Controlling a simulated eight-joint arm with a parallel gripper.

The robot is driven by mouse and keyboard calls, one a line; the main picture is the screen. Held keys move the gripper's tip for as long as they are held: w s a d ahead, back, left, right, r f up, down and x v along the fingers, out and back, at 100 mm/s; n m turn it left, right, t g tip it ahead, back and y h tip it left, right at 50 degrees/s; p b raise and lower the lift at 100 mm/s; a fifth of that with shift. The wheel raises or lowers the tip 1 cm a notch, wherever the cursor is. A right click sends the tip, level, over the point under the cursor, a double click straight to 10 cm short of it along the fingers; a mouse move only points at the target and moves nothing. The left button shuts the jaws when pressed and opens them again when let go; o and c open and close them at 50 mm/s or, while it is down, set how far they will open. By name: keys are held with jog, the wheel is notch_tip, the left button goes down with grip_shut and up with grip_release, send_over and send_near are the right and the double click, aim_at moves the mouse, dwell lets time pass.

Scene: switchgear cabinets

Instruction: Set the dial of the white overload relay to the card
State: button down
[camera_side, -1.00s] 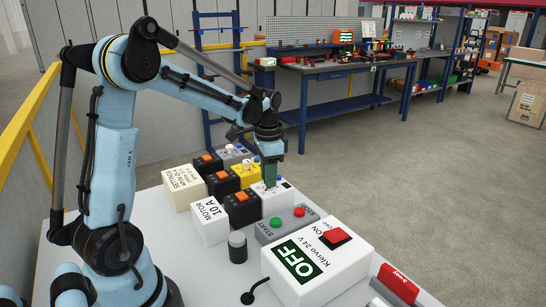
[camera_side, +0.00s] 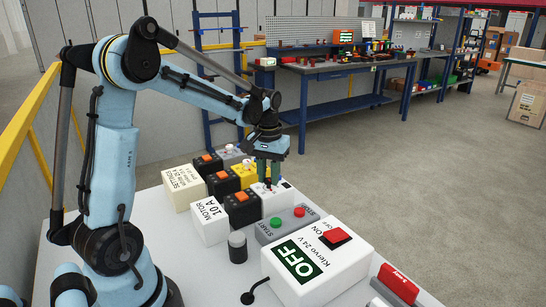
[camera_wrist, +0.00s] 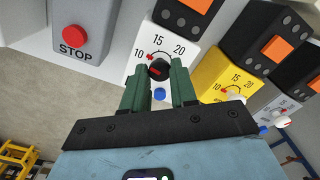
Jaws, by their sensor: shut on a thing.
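The white overload relay (camera_side: 277,205) stands at the near end of the relay row, and it also shows in the wrist view (camera_wrist: 190,60). Its black dial (camera_wrist: 158,70) has a red mark, with a printed scale showing 10, 15 and 20 around it. The exact value it points to is hard to read. My gripper (camera_wrist: 158,85) is shut on the dial, one green finger on each side; in the side view it points down over the relay (camera_side: 268,178). A cream settings card block (camera_side: 183,187) stands at the row's back left; its small lettering is unclear.
A yellow relay (camera_side: 244,174) and a grey relay (camera_side: 231,155) stand beyond the white one. A white "MOTOR 10 A" block (camera_side: 209,221) stands at left. A start/stop box (camera_side: 285,225) and a large "OFF" box (camera_side: 318,262) stand nearer the camera.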

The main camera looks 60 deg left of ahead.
aim_at(269, 179)
jog(key=shift+n, duration=0.7)
jog(key=c, duration=0.9)
grip_release()
notch_tip(269, 179, up, 12)
jog(key=shift+r, duration=0.1)
jog(key=s+d+f+m+t, duration=0.3)
jog(key=s+d+m, duration=0.1)
jog(key=d, duration=0.4)
jog(key=s+d+f+m+t, duration=0.4)
jog(key=d, duration=0.4)
jog(key=shift+s+m, duration=0.3)
